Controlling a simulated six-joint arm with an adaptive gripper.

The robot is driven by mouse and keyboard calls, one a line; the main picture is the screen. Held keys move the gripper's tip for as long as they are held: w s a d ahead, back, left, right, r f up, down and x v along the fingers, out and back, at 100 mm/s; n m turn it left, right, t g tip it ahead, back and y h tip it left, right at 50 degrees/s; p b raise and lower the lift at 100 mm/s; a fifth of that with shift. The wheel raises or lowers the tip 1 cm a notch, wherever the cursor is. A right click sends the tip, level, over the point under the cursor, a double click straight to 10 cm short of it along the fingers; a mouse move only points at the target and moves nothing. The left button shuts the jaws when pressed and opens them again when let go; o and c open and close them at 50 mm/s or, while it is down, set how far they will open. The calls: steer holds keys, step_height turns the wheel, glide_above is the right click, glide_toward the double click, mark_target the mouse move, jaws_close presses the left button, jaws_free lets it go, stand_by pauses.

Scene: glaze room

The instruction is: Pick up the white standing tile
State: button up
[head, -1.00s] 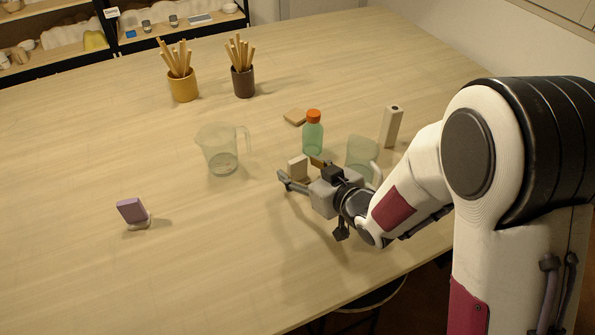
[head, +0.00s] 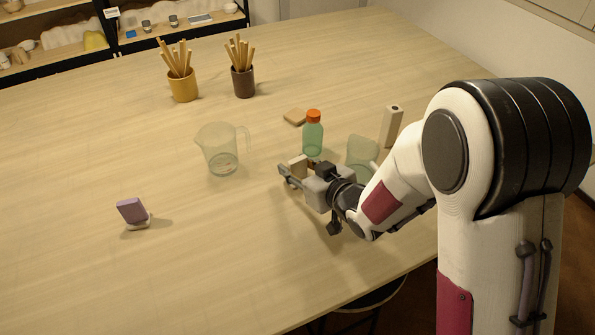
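A small off-white tile (head: 298,162) stands upright near the middle of the table in the head view. My gripper (head: 288,173) is low over the table right at this tile. One grey finger reaches left across the tile's near side and covers its lower part. The other finger is hidden, so I cannot tell how wide the gripper is or whether it touches the tile.
A green bottle with an orange cap (head: 312,133) and a greenish clear cup (head: 361,152) stand close by. A tall pale block (head: 391,127) is behind the cup. A clear jug (head: 219,148) and a purple tile (head: 131,210) are left. The front left is clear.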

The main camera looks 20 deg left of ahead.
mark_target(297, 158)
steer(key=shift+c, duration=0.6)
steer(key=shift+r, duration=5)
